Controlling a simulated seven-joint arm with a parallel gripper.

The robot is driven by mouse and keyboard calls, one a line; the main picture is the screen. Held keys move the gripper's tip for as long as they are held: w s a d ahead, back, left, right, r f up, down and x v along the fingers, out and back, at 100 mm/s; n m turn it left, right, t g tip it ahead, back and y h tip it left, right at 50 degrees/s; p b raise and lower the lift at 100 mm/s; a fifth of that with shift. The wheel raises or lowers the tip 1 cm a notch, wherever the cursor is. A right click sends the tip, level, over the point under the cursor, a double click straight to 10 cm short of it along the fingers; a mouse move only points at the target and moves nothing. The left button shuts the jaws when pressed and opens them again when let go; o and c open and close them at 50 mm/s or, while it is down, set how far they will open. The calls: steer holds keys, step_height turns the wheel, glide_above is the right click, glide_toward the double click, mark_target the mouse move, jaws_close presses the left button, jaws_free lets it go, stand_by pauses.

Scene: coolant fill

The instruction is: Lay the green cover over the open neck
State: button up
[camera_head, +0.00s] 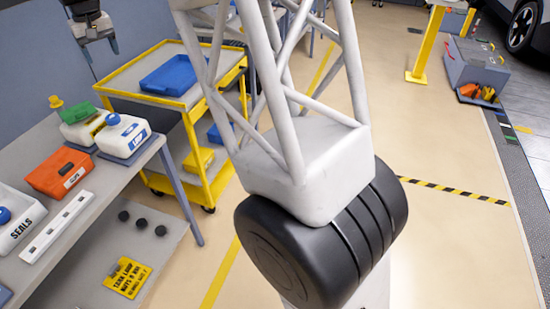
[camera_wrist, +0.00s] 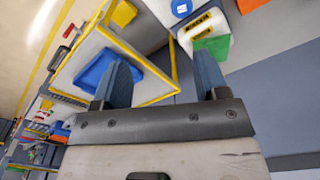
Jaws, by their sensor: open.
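The green cover (camera_head: 79,112) lies on or against the top of the rear white container (camera_head: 84,131) on the bench at left. I cannot make out an open neck; whether the cover lies over one is unclear. My gripper (camera_head: 99,48) is at the upper left of the head view, above and apart from the bench. In the wrist view its two fingers (camera_wrist: 163,62) are spread with nothing between them.
A white jug with a blue cap (camera_head: 124,138) stands beside the rear container. A yellow cart (camera_head: 195,98) with a blue tray (camera_head: 168,76) stands behind.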

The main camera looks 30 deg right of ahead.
steer(key=s+d+r+m, duration=0.1)
steer(key=s+d+r, duration=0.1)
steer(key=s+d, duration=0.85)
steer(key=s+d+r+m, duration=0.1)
steer(key=s+d+r, duration=0.1)
steer(key=s+d, duration=0.9)
steer(key=s+d+f, duration=0.2)
steer(key=s+f, duration=0.1)
steer(key=s, duration=0.7)
steer(key=s+d+f+m+t, duration=0.1)
steer(key=s+f, duration=0.3)
steer(key=s, duration=0.7)
steer(key=s+d+f, duration=0.3)
steer(key=s+f, duration=0.1)
steer(key=s, duration=0.6)
steer(key=shift+s+d+t, duration=0.15)
steer(key=shift+s+t, duration=0.05)
steer(key=shift+t, duration=0.2)
